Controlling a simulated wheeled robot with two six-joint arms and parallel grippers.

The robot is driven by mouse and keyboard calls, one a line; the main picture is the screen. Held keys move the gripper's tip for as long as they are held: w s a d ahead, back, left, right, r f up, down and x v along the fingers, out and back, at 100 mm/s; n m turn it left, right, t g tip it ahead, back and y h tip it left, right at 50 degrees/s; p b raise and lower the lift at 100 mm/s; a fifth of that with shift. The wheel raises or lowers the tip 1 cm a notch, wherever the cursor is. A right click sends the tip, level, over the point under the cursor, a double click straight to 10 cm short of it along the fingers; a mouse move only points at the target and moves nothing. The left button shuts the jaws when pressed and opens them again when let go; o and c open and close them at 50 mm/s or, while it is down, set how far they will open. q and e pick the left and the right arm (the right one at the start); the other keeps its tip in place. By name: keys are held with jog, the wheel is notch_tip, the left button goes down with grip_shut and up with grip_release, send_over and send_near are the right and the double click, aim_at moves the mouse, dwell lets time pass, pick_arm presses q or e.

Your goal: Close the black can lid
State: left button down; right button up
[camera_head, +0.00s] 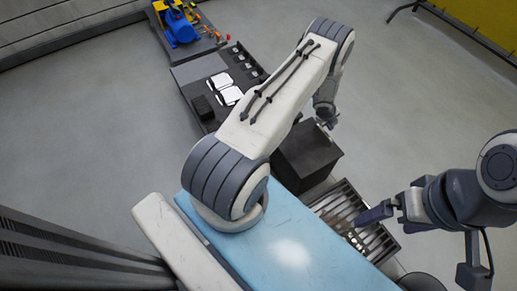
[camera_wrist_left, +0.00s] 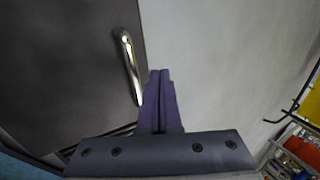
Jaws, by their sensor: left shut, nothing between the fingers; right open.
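The black can (camera_head: 308,158) is a dark box below my left forearm in the head view, partly hidden by my arm. I cannot tell from here whether its lid is fully down. In the left wrist view a dark grey flat panel (camera_wrist_left: 70,60), which looks like part of the can, carries a shiny metal bar handle (camera_wrist_left: 130,66). My left gripper (camera_head: 329,123) is at the can's far side; in the wrist view its purple fingers (camera_wrist_left: 158,78) are shut and empty, just right of the handle's lower end. My right gripper (camera_head: 384,211) is open and empty over a slatted grate.
A pale blue surface (camera_head: 285,240) lies in front, with the slatted metal grate (camera_head: 345,205) at its right. A dark bench with white trays (camera_head: 222,88) and a blue machine (camera_head: 180,27) stand at the back. Grey floor (camera_head: 420,120) is open to the right.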

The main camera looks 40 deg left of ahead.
pick_arm(q)
jog(key=shift+w+f, duration=0.1)
jog(key=shift+f, duration=0.15)
jog(key=shift+r, duration=0.1)
dwell(0.5)
jog(key=w+d+r+p, duration=0.1)
jog(key=w+r+p, duration=0.6)
jog(key=r+p, duration=0.2)
jog(key=shift+d+r, duration=0.35)
jog(key=shift+r, duration=0.7)
jog(key=shift+w, duration=0.1)
